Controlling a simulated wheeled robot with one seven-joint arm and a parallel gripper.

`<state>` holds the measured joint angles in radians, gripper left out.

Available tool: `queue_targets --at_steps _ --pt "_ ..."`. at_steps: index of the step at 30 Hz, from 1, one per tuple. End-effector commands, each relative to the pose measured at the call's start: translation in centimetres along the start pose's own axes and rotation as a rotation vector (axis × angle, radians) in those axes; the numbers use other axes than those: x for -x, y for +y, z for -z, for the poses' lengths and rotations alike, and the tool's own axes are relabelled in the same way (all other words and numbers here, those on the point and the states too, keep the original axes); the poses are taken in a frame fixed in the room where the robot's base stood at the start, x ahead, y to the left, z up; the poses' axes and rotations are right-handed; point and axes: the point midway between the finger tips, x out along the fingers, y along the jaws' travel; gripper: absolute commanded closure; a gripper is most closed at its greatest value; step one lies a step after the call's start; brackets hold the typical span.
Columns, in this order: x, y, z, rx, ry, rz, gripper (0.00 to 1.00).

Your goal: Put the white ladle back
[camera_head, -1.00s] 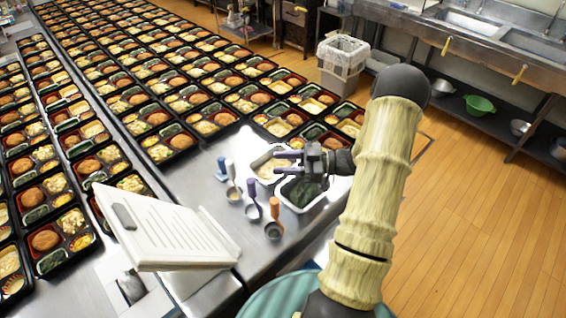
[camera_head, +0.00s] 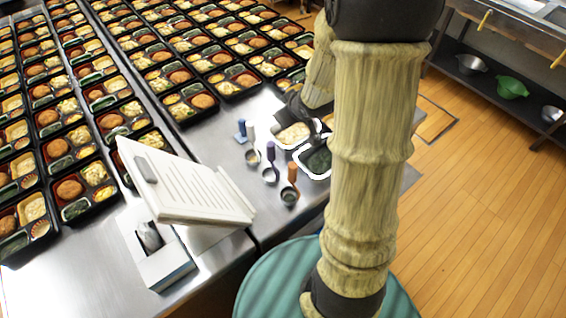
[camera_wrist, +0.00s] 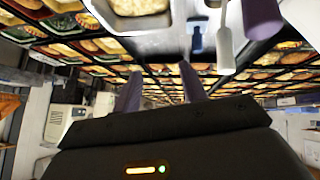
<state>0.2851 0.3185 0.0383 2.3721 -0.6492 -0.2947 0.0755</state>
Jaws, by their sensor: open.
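The white ladle (camera_head: 250,133) stands upright, handle up, on the steel table among several ladles. Its white handle also shows in the wrist view (camera_wrist: 226,45), apart from my fingers. A blue ladle (camera_head: 241,129) stands just left of it, with a purple one (camera_head: 270,152) and an orange one (camera_head: 292,174) to its right. My gripper (camera_wrist: 161,88) is open, with two purple fingers apart and nothing between them. In the head view my arm hides most of the gripper, near the food trays right of the ladles.
Two food trays, one with pale food (camera_head: 293,135) and one with greens (camera_head: 318,160), sit right of the ladles. A white tilted board (camera_head: 180,187) stands at the front left. Rows of bento trays (camera_head: 183,110) fill the table behind and left.

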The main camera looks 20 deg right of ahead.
Motion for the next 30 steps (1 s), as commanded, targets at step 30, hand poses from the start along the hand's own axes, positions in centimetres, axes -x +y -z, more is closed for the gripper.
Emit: queue_targets --at_steps 30 --pt "11.3 -11.5 -8.2 -0.353 -0.479 0.061 0.58"
